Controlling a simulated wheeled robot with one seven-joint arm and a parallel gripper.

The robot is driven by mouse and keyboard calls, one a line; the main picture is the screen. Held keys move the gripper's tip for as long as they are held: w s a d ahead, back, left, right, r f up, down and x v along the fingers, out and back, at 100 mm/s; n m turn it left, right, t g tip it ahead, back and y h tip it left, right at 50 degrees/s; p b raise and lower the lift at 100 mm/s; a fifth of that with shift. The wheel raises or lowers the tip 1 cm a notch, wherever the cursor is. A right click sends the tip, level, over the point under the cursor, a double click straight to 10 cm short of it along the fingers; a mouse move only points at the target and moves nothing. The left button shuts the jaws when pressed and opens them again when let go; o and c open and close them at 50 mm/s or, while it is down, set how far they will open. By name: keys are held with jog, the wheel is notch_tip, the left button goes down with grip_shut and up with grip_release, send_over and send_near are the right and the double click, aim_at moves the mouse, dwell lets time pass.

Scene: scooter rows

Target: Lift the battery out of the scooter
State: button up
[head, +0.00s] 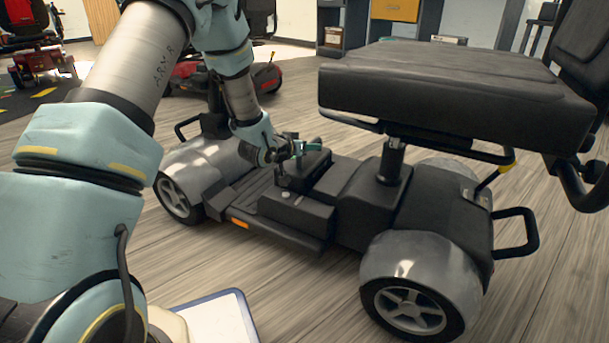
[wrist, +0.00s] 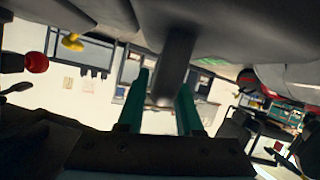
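The scooter (head: 420,230) is dark grey with silver wheel covers and a thick black seat (head: 450,85). A black box with a raised top, which looks like the battery (head: 310,172), sits on its deck in front of the seat post (head: 393,160). My gripper (head: 298,148) is at the top of this box, below the seat's level. In the wrist view, its two green fingers (wrist: 163,85) stand apart, with a dark post showing between and beyond them. I cannot tell whether they touch the box, and no handle shows clearly between them.
The seat overhangs to the right of my gripper, and the seat post stands close by. A lower black box (head: 297,212) lies on the near deck. A pale tray-like panel (head: 215,318) is at the bottom. Red scooters (head: 35,45) stand at the back left.

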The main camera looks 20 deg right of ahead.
grip_shut()
dwell(0.9)
jog(key=shift+d+r, duration=0.1)
jog(key=shift+r, duration=0.1)
